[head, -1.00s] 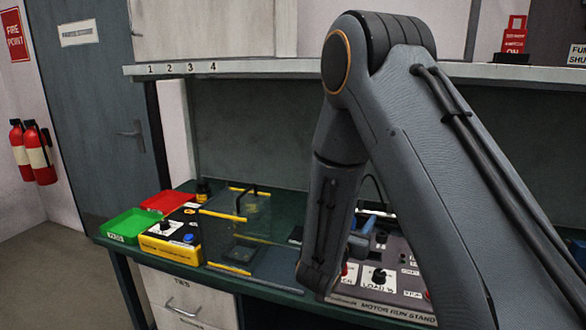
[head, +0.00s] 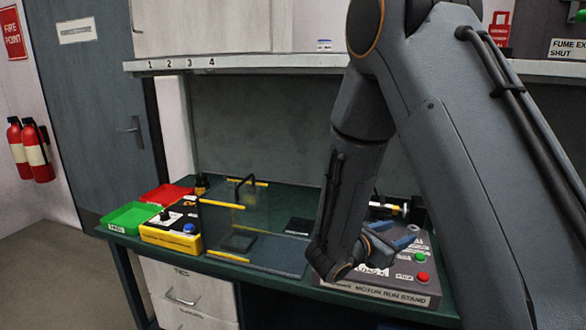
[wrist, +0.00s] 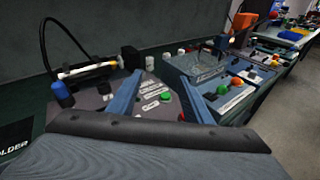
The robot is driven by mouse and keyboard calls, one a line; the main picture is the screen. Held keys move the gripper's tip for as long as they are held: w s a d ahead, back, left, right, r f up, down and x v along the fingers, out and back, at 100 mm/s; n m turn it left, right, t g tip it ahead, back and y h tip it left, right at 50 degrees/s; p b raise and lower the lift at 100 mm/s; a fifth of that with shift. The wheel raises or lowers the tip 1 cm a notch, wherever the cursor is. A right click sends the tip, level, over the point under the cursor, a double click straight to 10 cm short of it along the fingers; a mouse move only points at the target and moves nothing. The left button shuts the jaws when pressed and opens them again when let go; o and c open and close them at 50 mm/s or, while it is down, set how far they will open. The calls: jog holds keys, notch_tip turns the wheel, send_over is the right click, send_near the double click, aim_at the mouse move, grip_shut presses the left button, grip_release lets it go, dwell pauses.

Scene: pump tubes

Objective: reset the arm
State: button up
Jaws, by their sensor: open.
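My arm fills the right half of the head view and bends down over the bench. My gripper (head: 400,243) hangs above the motor run stand (head: 398,291), a grey box with a green and a red button. In the wrist view the two blue fingers of my gripper (wrist: 160,100) stand wide apart with nothing between them. The stand's panel (wrist: 152,92) shows between and behind the fingers. My arm hides the left part of the stand in the head view.
A clear guard box (head: 232,217) stands left of my arm, beside a yellow control box (head: 172,238). Green (head: 132,217) and red (head: 167,194) trays sit at the bench's left end. A shelf edge (head: 270,67) runs above. More equipment (wrist: 215,75) stands along the bench in the wrist view.

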jog(key=s+d+f+m+g+y+b, duration=0.1)
jog(key=s+d+f+m+g+b, duration=0.15)
jog(key=s+m+g, duration=0.4)
jog(key=s+d+f+m+g+y+b, duration=0.1)
jog(key=s+d+f+m+g+y, duration=0.2)
jog(key=s, duration=0.7)
jog(key=s+a+f+m+y+b, duration=0.2)
jog(key=s+a+f+m+y, duration=0.1)
jog(key=a+m, duration=0.3)
jog(key=s+a+f+m+y+b, duration=0.2)
jog(key=s+a+f+m+y, duration=0.1)
jog(key=a+m+y, duration=0.2)
jog(key=shift+s+a+m+y+b, duration=0.15)
jog(key=shift+a+m+y+b, duration=0.15)
jog(key=shift+a+m, duration=1.1)
jog(key=shift+d+f+m, duration=0.1)
jog(key=shift+d+m, duration=0.25)
jog(key=shift+d, duration=0.05)
jog(key=shift+c, duration=0.3)
